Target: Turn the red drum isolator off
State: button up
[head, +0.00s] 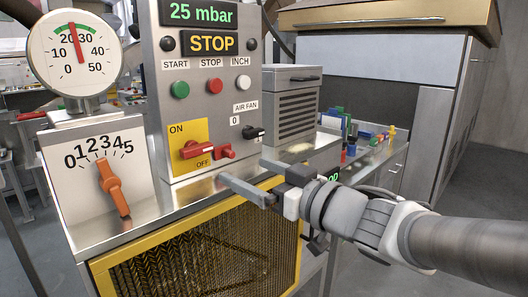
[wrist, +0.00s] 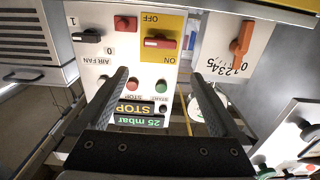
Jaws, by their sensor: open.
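The red drum isolator handle (head: 196,149) lies roughly level on a yellow plate (head: 175,133), marked ON at upper left and OFF at the bottom. It also shows in the upside-down wrist view (wrist: 160,42), where a pale mark sits near its left end. My gripper (head: 243,170) is open and empty, in front of the panel, below and right of the handle. In the wrist view the fingers (wrist: 160,73) are spread wide, with the handle beyond the gap between their tips. Nothing touches the handle.
A small red fitting (head: 225,151) sits just right of the yellow plate. The black AIR FAN switch (head: 254,133) and push buttons (head: 214,86) are close by. An orange dial lever (head: 114,189) stands left. A metal ledge and yellow mesh guard (head: 200,255) lie below.

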aim_at(200, 149)
jog(key=b+x, duration=0.2)
jog(key=x, duration=1.4)
jog(key=shift+c, duration=0.3)
jog(key=c, duration=0.9)
